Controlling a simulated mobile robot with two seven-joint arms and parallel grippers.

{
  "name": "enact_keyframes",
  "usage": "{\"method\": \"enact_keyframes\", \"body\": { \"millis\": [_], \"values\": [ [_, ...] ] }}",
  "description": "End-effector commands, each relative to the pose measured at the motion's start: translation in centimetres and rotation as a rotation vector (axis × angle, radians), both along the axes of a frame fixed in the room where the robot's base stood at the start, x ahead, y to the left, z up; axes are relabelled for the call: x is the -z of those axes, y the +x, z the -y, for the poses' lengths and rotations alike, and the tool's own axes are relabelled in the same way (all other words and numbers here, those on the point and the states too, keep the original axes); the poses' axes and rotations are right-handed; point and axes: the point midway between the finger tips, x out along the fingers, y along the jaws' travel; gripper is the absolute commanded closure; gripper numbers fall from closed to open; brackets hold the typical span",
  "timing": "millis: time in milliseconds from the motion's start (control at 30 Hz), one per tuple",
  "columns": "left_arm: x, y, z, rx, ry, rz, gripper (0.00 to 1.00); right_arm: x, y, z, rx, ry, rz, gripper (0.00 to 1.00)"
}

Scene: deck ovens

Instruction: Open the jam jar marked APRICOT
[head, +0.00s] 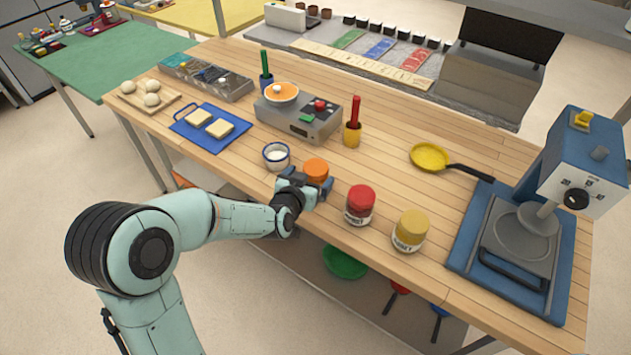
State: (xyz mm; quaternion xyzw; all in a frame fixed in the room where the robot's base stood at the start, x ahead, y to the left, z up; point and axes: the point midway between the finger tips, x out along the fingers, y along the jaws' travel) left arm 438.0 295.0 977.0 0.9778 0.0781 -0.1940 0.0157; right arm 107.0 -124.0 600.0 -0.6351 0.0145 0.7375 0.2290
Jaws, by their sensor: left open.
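A jar with an orange lid (316,169) stands upright near the front edge of the wooden table, and its label is hidden behind my gripper. My left gripper (309,186) is open at the jar's near side, with its fingers just below the lid. I cannot tell whether they touch the jar. A red-lidded jar (360,198) and a yellow-lidded jar (411,226) stand to the right along the same edge. Their labels are small; the yellow one's seems to read HONEY. My right gripper is out of view.
A yellow pan (430,157) and a blue press (540,220) lie right.

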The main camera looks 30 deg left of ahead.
Motion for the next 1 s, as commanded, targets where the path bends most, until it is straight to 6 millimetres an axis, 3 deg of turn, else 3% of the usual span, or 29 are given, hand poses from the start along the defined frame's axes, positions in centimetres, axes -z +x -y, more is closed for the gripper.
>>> {"method": "enact_keyframes", "body": {
  "millis": [200, 533, 567, 767, 800, 1000],
  "values": [
    [0.6, 3.2, -0.3, 0.000, 0.003, -0.001, 0.00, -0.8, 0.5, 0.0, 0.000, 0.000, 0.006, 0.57],
    [0.9, 3.9, -0.3, 0.000, 0.000, 0.000, 0.00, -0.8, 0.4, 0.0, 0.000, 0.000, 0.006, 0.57],
    [0.9, 3.9, -0.3, 0.000, 0.000, 0.000, 0.06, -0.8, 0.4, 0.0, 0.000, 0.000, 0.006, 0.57],
    [0.9, 3.9, -0.3, 0.001, 0.000, 0.000, 0.72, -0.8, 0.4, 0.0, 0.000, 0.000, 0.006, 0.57],
    [0.9, 3.9, -0.3, 0.001, 0.000, 0.000, 0.76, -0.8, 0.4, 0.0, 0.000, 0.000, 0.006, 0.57],
    [0.7, 3.9, -0.3, 0.001, 0.000, 0.005, 0.77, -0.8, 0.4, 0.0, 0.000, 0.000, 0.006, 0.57]
  ]
}}
